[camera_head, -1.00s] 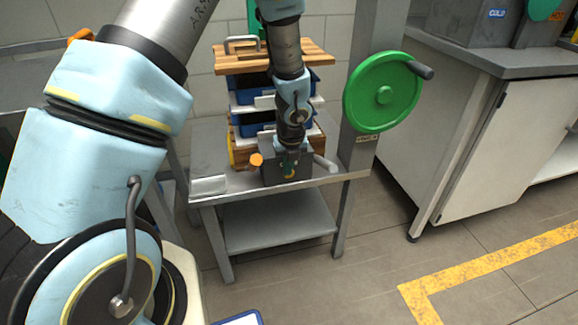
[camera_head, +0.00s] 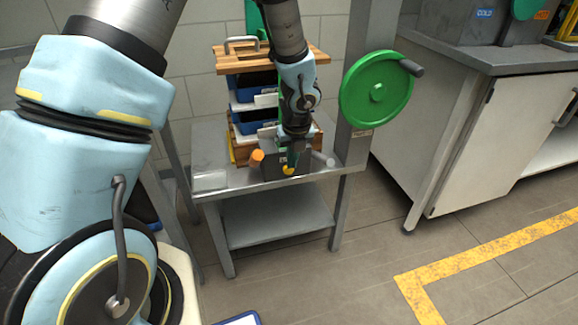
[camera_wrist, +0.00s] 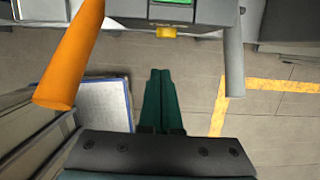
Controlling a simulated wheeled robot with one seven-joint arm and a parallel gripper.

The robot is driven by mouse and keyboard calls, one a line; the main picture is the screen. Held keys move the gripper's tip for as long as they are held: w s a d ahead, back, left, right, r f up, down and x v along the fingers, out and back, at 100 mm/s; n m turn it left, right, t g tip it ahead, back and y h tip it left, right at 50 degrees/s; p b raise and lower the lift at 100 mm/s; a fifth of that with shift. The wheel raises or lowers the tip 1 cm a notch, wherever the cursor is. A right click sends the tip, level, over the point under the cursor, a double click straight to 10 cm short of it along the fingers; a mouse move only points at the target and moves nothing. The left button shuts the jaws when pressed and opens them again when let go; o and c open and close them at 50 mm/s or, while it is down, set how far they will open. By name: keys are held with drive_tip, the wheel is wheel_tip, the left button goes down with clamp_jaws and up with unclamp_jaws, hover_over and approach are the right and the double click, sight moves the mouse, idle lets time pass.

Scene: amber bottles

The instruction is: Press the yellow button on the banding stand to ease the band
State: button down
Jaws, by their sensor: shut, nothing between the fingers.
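The yellow button (camera_head: 289,170) is on the front of a dark control box on the banding stand (camera_head: 210,181). It also shows in the wrist view (camera_wrist: 166,32), below a green display (camera_wrist: 172,2). My gripper (camera_head: 299,146) is over the box, above the button in the head view; its fingertips are hard to make out there. In the wrist view, its dark green fingers (camera_wrist: 161,72) are together and empty. Their tips point toward the button, with a visible gap in the picture; I cannot tell the true distance.
A green handwheel (camera_head: 376,90) is at the right. The floor in front is mostly open.

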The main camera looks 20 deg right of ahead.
drive_tip(key=v, duration=0.5)
drive_tip(key=shift+p, duration=0.35)
drive_tip(key=shift+s, duration=0.1)
